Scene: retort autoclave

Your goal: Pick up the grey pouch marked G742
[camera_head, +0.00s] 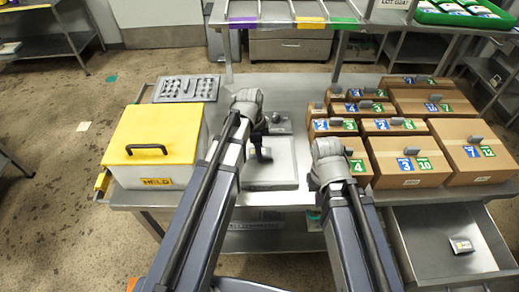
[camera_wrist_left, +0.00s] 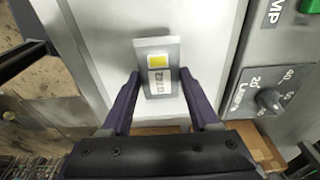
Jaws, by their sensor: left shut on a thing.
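The grey pouch (camera_wrist_left: 157,58) carries a yellow square and a small white label with dark print that looks like G742, in the left wrist view. My left gripper (camera_wrist_left: 160,92) is shut on it, one dark finger at each side. Behind the pouch is a pale grey metal surface. In the head view my left gripper (camera_head: 263,150) is over the grey plate (camera_head: 272,178) on the bench, and the pouch cannot be made out there. My right arm's wrist (camera_head: 330,160) is beside the brown boxes; its fingers are hidden.
A yellow-lidded HELD box (camera_head: 150,150) stands left on the bench, with a perforated grey tray (camera_head: 187,88) behind it. Several numbered brown boxes (camera_head: 400,155) fill the right side. An open drawer (camera_head: 440,235) is at lower right. A control panel with a knob (camera_wrist_left: 268,99) is close right of my left gripper.

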